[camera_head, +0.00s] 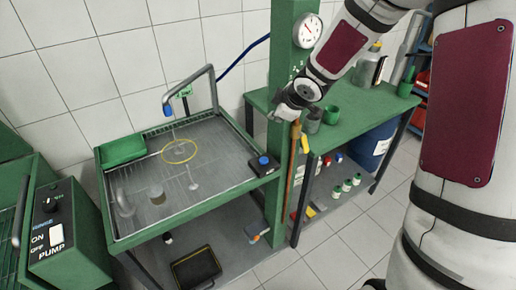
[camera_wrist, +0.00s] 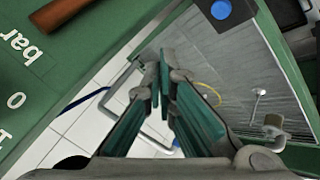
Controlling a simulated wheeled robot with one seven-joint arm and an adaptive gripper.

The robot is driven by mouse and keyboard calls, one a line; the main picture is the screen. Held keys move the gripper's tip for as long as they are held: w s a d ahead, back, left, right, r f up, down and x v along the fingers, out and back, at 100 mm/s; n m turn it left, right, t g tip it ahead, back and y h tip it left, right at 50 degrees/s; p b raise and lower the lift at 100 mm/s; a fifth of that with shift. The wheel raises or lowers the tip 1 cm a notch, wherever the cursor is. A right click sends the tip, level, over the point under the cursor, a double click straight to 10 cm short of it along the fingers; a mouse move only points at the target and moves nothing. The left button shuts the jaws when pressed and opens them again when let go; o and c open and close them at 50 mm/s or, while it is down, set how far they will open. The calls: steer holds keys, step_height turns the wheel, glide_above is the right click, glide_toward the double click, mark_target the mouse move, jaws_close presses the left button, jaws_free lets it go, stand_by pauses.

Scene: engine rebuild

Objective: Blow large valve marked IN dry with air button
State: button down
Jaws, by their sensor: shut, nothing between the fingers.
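The blue air button (camera_head: 264,161) sits on a dark box at the tray's right rim; it also shows at the top of the wrist view (camera_wrist: 221,9). My gripper (camera_head: 283,113) is beside the green post, above and apart from the button. In the wrist view its fingers (camera_wrist: 160,72) are shut and empty. Another valve (camera_head: 193,182) stands nearer the front. I cannot read an IN mark on either valve.
The green post (camera_head: 287,55) with a gauge (camera_head: 308,31) stands close to my gripper. A green bench (camera_head: 350,120) with cups and a bottle is at right. A pump switch box (camera_head: 60,235) is at lower left. A green bin (camera_head: 122,149) sits at the tray's left corner.

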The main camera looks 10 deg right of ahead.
steer(key=w+a+f+n+y, duration=0.2)
steer(key=a+f+y, duration=0.1)
steer(key=f, duration=0.3)
steer(key=shift+a+f+n+p, duration=0.3)
steer(key=shift+a+n+p, duration=0.1)
steer(key=shift+p, duration=0.05)
steer(key=shift+f, duration=0.1)
steer(key=b, duration=0.6)
glide_above(263, 161)
step_height(263, 161, down, 7)
steer(key=shift+w+a+f, duration=0.1)
steer(key=shift+w+f, duration=0.05)
steer(key=shift+f+b, duration=0.3)
steer(key=shift+f, duration=0.4)
stand_by(0.3)
steer(key=shift+f, duration=0.4)
